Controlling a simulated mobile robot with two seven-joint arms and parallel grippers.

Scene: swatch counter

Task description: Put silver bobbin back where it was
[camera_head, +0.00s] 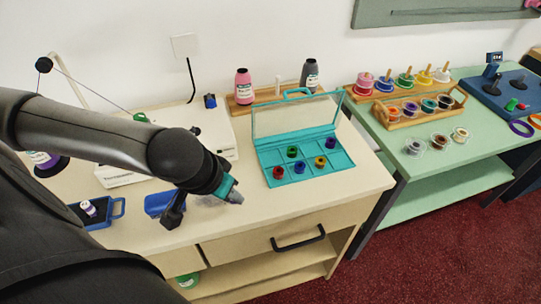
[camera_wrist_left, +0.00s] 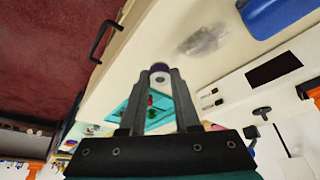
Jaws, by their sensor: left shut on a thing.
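My left gripper (camera_head: 236,196) is above the cream counter, left of the teal case. In the left wrist view, its fingers (camera_wrist_left: 160,78) are shut on a small pale round thing (camera_wrist_left: 160,80) with purple at its far edge. I cannot tell for sure that it is the silver bobbin; in the head view the gripper hides it. The teal case (camera_head: 267,182) stands with its clear lid open. It holds several bobbins, among them red (camera_head: 278,172), green (camera_head: 292,151), blue (camera_head: 300,166) and yellow (camera_head: 320,161); some of its compartments are empty. My right gripper is not in view.
Counter right of the case is clear.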

